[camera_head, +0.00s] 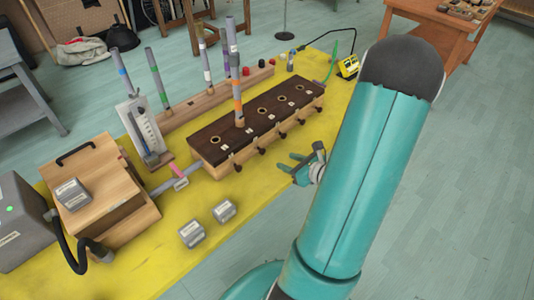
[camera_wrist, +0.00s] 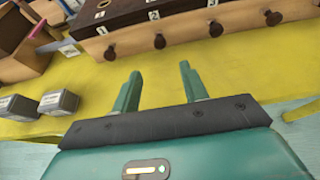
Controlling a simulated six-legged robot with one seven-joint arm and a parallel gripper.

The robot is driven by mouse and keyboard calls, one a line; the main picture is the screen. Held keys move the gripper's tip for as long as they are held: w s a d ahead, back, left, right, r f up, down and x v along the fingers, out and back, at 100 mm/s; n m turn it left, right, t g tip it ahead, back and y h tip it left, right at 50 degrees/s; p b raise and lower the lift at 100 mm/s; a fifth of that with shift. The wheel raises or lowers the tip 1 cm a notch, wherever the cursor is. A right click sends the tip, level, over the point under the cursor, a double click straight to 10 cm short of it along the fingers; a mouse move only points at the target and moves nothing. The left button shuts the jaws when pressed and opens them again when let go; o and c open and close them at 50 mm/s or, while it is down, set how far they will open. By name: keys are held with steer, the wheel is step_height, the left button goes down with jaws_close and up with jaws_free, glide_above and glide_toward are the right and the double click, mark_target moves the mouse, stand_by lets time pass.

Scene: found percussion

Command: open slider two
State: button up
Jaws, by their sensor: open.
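The long box (camera_head: 212,158) has a dark top with round holes and a row of dark knobs along its front side. The second knob (camera_head: 262,151) from the left end shows in the head view. My gripper (camera_head: 291,165) is open and empty, in front of the box over the yellow table. In the wrist view its two fingers (camera_wrist: 160,75) point at the box front, apart from the knobs.
A yellow table (camera_head: 205,270) carries everything. Two grey blocks (camera_head: 192,234) (camera_head: 224,211) stand left of my gripper. A wooden box (camera_head: 105,190) with a hose is at the left. A tube with an orange band (camera_head: 237,105) stands upright in the long box. The table strip before the knobs is clear.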

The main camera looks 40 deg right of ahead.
mark_target(264, 152)
steer(key=x, duration=1.1)
steer(key=shift+a, duration=0.1)
